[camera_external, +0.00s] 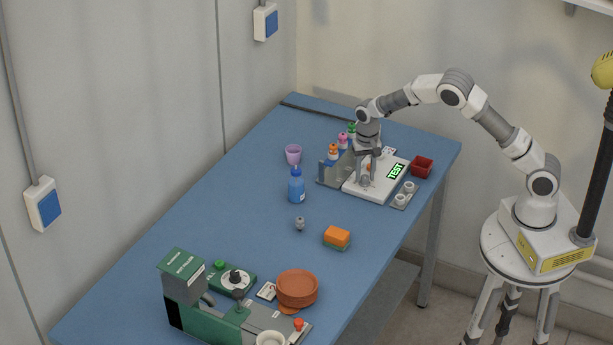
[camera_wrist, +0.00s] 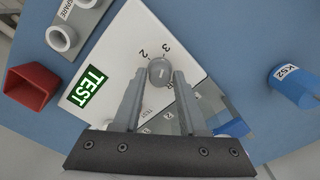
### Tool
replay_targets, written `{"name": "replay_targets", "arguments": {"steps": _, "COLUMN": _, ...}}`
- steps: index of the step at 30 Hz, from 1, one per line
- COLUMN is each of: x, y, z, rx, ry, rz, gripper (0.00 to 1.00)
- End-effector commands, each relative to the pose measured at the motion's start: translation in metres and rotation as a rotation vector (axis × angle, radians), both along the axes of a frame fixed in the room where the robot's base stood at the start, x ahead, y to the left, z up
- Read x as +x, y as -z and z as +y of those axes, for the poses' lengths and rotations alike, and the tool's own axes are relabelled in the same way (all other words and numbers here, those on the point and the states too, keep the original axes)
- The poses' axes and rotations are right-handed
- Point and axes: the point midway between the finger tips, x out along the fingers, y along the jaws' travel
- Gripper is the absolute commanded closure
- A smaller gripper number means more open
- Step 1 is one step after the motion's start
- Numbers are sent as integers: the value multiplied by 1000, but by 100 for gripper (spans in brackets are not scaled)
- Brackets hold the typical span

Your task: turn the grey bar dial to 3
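The grey bar dial (camera_wrist: 161,72) is a roundish grey knob with a pale line on it, on a white panel (camera_wrist: 122,48) marked TEST. The numbers 2 and 3 show just beyond the dial in the wrist view; other marks are partly hidden by the fingers. The pale line does not clearly point at either number. My gripper (camera_wrist: 160,80) points down at the panel, with one finger on each side of the dial. The fingers look apart, with narrow gaps beside the knob; contact is not clear. In the external view, my gripper (camera_external: 367,178) is low over the white panel (camera_external: 385,184).
A red container (camera_external: 422,167) and a grey holder with white cups (camera_external: 404,196) stand right of the panel. A blue bottle (camera_external: 296,186) stands left. The blue table (camera_external: 240,215) has clear room at centre-left.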

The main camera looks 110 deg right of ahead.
Motion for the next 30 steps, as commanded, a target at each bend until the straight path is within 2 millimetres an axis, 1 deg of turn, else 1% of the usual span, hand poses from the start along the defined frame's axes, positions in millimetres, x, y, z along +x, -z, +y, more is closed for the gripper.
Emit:
{"name": "replay_targets", "arguments": {"steps": 1, "x": 0, "y": 0, "z": 0, "rx": 0, "ry": 0, "rz": 0, "gripper": 48}}
{"name": "replay_targets", "arguments": {"steps": 3, "x": 0, "y": 0, "z": 0, "rx": 0, "ry": 0, "rz": 0, "gripper": 37}}
{"name": "replay_targets", "arguments": {"steps": 11, "x": 0, "y": 0, "z": 0, "rx": 0, "ry": -1, "rz": 0, "gripper": 37}}
{"name": "replay_targets", "arguments": {"steps": 14, "x": 0, "y": -5, "z": 0, "rx": 0, "ry": -1, "rz": -1, "gripper": 37}}
{"name": "replay_targets", "arguments": {"steps": 17, "x": 1, "y": -18, "z": 0, "rx": -2, "ry": -1, "rz": -3, "gripper": 37}}
{"name": "replay_targets", "arguments": {"steps": 20, "x": 1, "y": -38, "z": 0, "rx": -3, "ry": -1, "rz": -5, "gripper": 37}}
{"name": "replay_targets", "arguments": {"steps": 30, "x": 0, "y": -122, "z": 0, "rx": -2, "ry": -1, "rz": -3, "gripper": 37}}
